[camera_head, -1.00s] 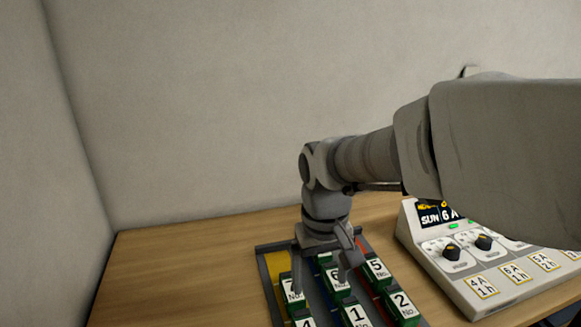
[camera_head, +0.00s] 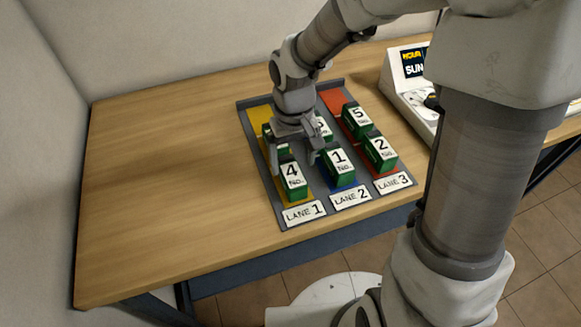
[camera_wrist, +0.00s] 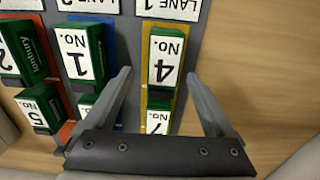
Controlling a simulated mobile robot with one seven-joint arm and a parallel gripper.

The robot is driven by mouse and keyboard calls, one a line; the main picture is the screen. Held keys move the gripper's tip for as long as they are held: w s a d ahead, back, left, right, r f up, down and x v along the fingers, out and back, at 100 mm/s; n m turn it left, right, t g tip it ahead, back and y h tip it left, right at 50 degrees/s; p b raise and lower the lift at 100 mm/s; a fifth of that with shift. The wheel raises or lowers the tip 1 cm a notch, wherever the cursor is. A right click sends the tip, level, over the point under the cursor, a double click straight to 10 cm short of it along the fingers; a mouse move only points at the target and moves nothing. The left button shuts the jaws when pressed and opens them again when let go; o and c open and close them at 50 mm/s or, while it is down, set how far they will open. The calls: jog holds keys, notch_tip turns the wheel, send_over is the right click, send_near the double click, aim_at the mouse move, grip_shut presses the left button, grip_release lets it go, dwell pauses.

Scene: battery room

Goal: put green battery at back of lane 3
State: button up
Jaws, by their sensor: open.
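Several green batteries with white number labels stand in a grey three-lane tray (camera_head: 241,104). Lane 3, red, is at the right: battery 5 (camera_head: 356,121) stands behind battery 2 (camera_head: 380,151), and bare red floor (camera_head: 331,99) shows at its back. Lane 2, blue, holds battery 1 (camera_head: 338,162) and battery 6 (camera_head: 324,128). Lane 1, yellow, holds battery 4 (camera_head: 292,177) in front and battery 7 (camera_wrist: 158,121) behind, mostly hidden by my gripper in the head view. My gripper (camera_head: 293,163) is open above lane 1, its fingers either side of that row in the wrist view.
A white charger console (camera_head: 397,97) with a screen and knobs stands right of the tray, partly behind my arm. The wooden table (camera_head: 170,165) is clear on the left. Walls close the back and left.

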aim_at(291, 170)
jog(key=f, duration=0.3)
jog(key=f+b, duration=0.1)
jog(key=f, duration=0.1)
jog(key=shift+s+a+f, duration=0.15)
jog(key=shift+a+f, duration=0.05)
jog(key=shift+a, duration=0.05)
grip_shut()
jog(key=shift+r, duration=0.1)
